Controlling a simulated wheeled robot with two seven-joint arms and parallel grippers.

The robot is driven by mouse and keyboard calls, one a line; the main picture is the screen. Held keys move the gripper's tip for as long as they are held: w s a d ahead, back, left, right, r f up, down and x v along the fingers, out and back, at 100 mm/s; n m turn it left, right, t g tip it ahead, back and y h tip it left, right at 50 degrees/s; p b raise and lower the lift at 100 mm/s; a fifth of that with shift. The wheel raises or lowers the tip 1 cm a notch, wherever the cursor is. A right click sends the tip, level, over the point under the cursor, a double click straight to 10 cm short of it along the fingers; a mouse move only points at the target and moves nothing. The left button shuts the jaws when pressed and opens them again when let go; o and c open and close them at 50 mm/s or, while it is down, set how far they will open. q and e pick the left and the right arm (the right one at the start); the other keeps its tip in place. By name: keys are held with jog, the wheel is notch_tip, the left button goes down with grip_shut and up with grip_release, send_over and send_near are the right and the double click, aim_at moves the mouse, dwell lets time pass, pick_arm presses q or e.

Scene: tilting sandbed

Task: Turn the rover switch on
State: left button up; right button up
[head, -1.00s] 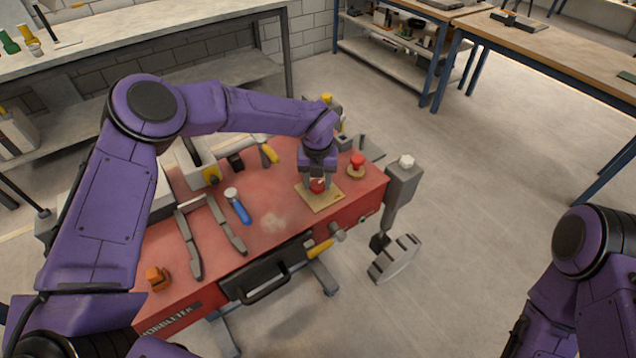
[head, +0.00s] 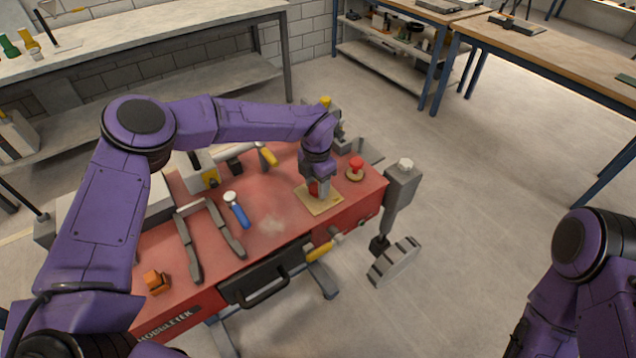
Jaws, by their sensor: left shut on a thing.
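The rover is a red box-shaped body (head: 278,228) with a flat red top. On its top right part lies a tan square plate (head: 328,206) with a small red switch (head: 313,188) on it, mostly hidden by my gripper. My left gripper (head: 319,190) points down over the plate and is shut on the red switch. A second red knob (head: 356,163) on a round tan base stands just to the right, apart from my gripper. Only my right arm shows at the right edge; its gripper is out of view.
A blue-handled tool (head: 238,212), a grey U-shaped frame (head: 208,230) and an orange block (head: 155,281) lie on the rover top. A grey post with a wheel (head: 394,262) is at its right. Workbenches stand behind; the floor at right is clear.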

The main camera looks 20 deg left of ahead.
aim_at(316, 187)
pick_arm(q)
jog(key=shift+m, duration=0.7)
jog(key=o, duration=1)
jog(key=shift+a+r, duration=0.1)
jog(key=shift+o, duration=0.2)
jog(key=shift+s, duration=0.15)
jog(key=shift+r, duration=0.25)
notch_tip(316, 187, up, 10)
jog(key=b, duration=0.2)
jog(key=shift+b, duration=0.3)
